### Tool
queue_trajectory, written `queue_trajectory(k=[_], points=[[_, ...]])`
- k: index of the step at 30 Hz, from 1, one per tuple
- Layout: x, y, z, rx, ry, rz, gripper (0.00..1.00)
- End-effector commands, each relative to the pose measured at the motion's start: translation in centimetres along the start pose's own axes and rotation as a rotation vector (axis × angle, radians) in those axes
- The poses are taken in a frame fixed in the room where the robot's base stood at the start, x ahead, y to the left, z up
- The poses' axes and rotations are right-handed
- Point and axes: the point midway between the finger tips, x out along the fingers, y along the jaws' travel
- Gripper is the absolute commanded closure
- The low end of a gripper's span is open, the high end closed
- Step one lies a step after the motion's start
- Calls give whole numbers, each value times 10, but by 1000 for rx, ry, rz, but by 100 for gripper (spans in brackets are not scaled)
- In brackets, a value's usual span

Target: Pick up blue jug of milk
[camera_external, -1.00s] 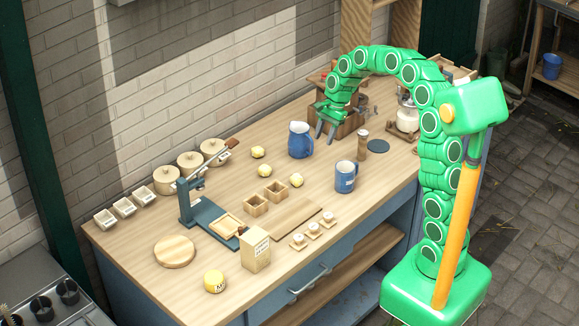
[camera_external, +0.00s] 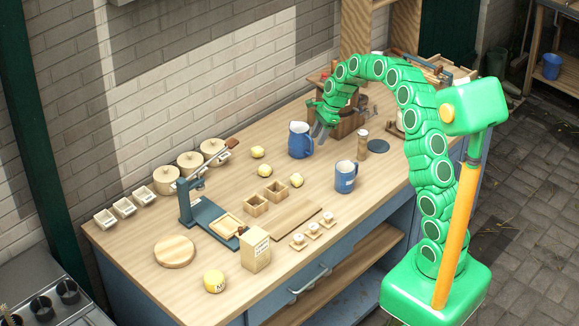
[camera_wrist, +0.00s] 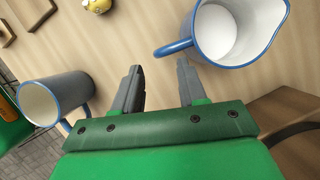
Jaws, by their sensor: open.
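The blue jug of milk (camera_external: 299,141) stands upright on the wooden table toward the back. In the wrist view the jug (camera_wrist: 272,48) shows from above at the upper right, with white milk inside and its handle toward my fingers. My gripper (camera_external: 322,128) is open and empty, just right of the jug in the external view. In the wrist view my gripper (camera_wrist: 160,85) has both fingers apart, with bare table between them. The jug's handle is close to the fingertips but not between them. A blue mug (camera_external: 345,177) stands nearer the front; it also shows at the left in the wrist view (camera_wrist: 55,98).
Behind my gripper is a wooden box (camera_external: 350,122). Yellow balls (camera_external: 296,180) and small wooden boxes (camera_external: 256,205) are to the front left. Table between jug and mug is clear.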

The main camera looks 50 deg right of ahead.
Motion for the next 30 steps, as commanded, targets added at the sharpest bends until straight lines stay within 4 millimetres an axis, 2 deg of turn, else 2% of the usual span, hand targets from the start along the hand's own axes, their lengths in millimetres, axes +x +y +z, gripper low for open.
queue_trajectory(k=[5, 13, 21, 30], points=[[13, 1, 0, 0, -1, 0, 58], [47, 2, 0, 0, -1, 1, 58], [51, 1, 0, 0, 0, -2, 58], [51, 1, 0, -1, 0, -2, 100]])
